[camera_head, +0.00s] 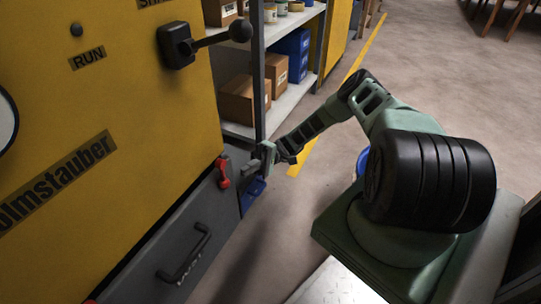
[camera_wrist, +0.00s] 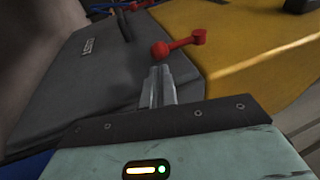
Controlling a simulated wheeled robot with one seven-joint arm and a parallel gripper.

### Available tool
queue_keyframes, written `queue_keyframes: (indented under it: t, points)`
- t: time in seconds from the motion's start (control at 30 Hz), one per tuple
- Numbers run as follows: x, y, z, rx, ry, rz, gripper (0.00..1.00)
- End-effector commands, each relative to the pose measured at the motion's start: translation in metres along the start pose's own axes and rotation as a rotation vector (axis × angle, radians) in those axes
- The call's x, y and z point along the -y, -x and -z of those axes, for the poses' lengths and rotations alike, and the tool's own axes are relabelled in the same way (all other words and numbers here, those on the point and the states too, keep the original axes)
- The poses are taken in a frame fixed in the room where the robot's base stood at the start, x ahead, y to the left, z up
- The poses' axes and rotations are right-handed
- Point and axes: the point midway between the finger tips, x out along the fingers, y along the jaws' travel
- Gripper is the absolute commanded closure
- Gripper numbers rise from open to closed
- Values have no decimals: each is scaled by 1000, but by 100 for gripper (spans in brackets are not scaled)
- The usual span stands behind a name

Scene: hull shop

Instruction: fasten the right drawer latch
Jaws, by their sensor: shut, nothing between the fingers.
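The dark grey drawer (camera_head: 190,232) sits at the foot of the yellow machine, with a dark bar handle (camera_head: 186,250). The red right latch (camera_head: 223,170) is near the drawer's right end, close to the seam with the yellow body. In the wrist view the latch (camera_wrist: 181,44) is a short red bar with a round knob at each end, just beyond my fingertips. My gripper (camera_head: 268,154) is shut and empty, a little right of the latch. Its closed fingers (camera_wrist: 160,76) point at the latch's larger knob. I cannot tell whether they touch it.
A black lever (camera_head: 220,37) juts from the yellow machine (camera_head: 110,110) above. Shelves with cardboard boxes (camera_head: 243,100) and blue bins (camera_head: 291,50) stand behind my gripper. A blue object (camera_head: 254,188) is just below it. The floor in front of the drawer is clear.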

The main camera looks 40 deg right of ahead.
Motion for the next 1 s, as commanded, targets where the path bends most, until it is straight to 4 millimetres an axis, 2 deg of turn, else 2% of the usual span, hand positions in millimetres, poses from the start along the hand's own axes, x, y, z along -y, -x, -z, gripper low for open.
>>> queue_keyframes:
  t: [0.57,0.73,1.0]
  points:
    - [4,79,0,-1,1,-1,100]
    - [4,88,0,0,-1,0,100]
    - [5,89,0,0,-1,0,100]
